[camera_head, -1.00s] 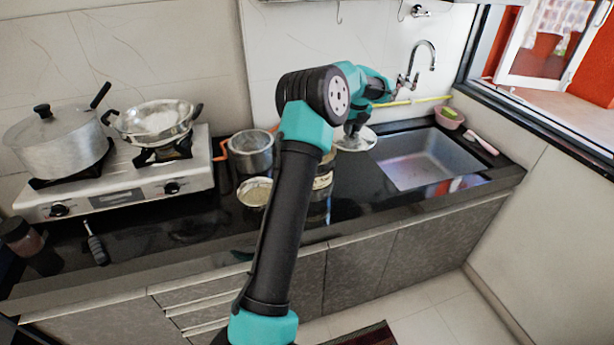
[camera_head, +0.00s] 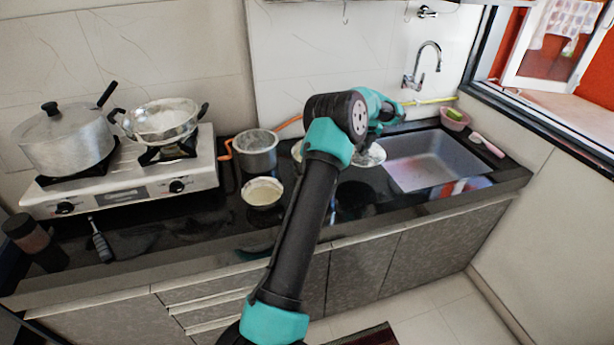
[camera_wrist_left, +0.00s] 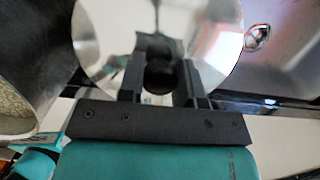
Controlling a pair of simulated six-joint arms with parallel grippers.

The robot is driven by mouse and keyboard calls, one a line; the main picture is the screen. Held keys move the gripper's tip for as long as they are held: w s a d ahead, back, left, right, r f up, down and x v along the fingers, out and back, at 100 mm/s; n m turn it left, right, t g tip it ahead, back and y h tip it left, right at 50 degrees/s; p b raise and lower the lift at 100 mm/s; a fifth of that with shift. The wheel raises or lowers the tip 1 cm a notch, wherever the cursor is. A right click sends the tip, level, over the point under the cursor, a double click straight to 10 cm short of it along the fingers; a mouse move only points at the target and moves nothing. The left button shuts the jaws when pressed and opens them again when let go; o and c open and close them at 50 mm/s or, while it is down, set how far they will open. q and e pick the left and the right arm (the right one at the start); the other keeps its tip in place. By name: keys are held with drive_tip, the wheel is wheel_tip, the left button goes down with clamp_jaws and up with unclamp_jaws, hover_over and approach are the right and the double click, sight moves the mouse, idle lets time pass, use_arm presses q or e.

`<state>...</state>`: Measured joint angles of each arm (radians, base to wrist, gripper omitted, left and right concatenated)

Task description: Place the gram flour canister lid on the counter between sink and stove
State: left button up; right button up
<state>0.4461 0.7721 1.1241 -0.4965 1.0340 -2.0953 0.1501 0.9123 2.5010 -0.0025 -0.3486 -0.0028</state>
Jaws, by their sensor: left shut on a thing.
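The lid is a shiny round metal disc; its edge (camera_head: 372,157) shows below my left gripper (camera_head: 366,143) in the head view. In the left wrist view the lid (camera_wrist_left: 103,38) fills the upper middle, in front of the gripper (camera_wrist_left: 160,75), which is shut on it around a dark part at its middle. The lid is beside the left edge of the sink (camera_head: 435,165); whether it touches the counter (camera_head: 225,232) I cannot tell. The canister cannot be made out clearly; my left arm covers that part of the counter. My right gripper is not in view.
A steel pot (camera_head: 257,155) and a small bowl (camera_head: 262,193) stand between the stove (camera_head: 130,185) and my arm. The stove carries a large lidded pot (camera_head: 65,140) and a pan (camera_head: 160,120). A tap (camera_head: 425,65) rises behind the sink.

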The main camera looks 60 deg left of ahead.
sight(363, 151)
use_arm(q)
drive_tip(key=shift+f, duration=2.5)
drive_tip(key=shift+f, duration=2.5)
drive_tip(key=shift+f, duration=0.1)
drive_tip(key=o, duration=1)
drive_tip(key=r, duration=0.4)
drive_tip(key=d+r, duration=0.1)
drive_tip(key=r, duration=0.7)
drive_tip(key=shift+s+d, duration=0.25)
drive_tip(key=shift+d, duration=0.1)
